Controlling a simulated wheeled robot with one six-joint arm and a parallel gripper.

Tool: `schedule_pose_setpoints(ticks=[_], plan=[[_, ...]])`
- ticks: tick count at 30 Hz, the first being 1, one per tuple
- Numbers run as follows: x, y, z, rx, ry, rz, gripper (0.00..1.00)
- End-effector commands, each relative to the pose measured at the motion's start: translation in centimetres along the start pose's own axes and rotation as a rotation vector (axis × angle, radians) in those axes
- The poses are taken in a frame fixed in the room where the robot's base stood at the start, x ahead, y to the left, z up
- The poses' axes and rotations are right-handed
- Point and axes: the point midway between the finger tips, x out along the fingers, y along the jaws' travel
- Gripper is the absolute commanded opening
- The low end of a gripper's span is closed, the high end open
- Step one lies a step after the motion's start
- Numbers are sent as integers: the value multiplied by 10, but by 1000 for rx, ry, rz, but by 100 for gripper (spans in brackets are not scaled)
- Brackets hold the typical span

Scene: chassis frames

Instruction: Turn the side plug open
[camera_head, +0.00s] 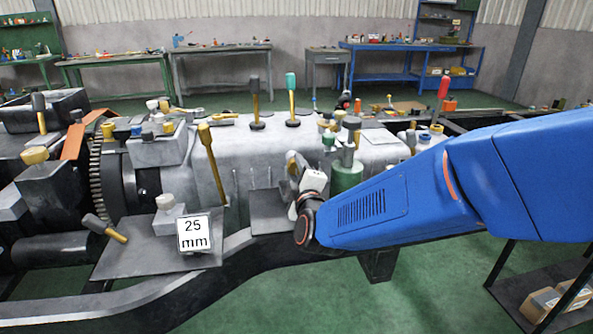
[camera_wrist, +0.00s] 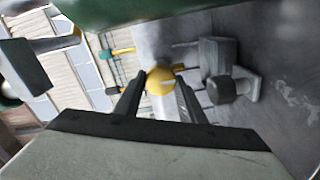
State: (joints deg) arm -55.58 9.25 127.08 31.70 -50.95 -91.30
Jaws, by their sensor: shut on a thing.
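A yellow rounded plug (camera_wrist: 160,82) sits between the two dark fingers of my gripper (camera_wrist: 160,88) in the wrist view. The fingers are shut on it, one on each side. In the head view my gripper (camera_head: 294,170) is at the near side of the grey gearbox housing (camera_head: 245,140), at the end of my blue arm. The plug's contact with the housing is hidden, and I cannot tell how far it is turned.
A green cylinder (camera_head: 346,176) stands close right of my gripper. Upright handles, including a yellow lever (camera_head: 212,160), rise from the housing. A "25 mm" sign (camera_head: 194,234) stands on a plate at left. Workbenches (camera_head: 220,65) line the back wall.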

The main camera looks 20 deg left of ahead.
Motion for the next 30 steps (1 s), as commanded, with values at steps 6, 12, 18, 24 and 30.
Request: schedule_pose_setpoints(ticks=[6,12,18,24,30], plan=[[0,-1,0,-1,1,-3,14],[0,-1,0,0,1,-2,55],[0,-1,0,0,0,-1,55],[-12,0,-1,1,2,-1,55],[-48,0,-1,1,3,0,55]])
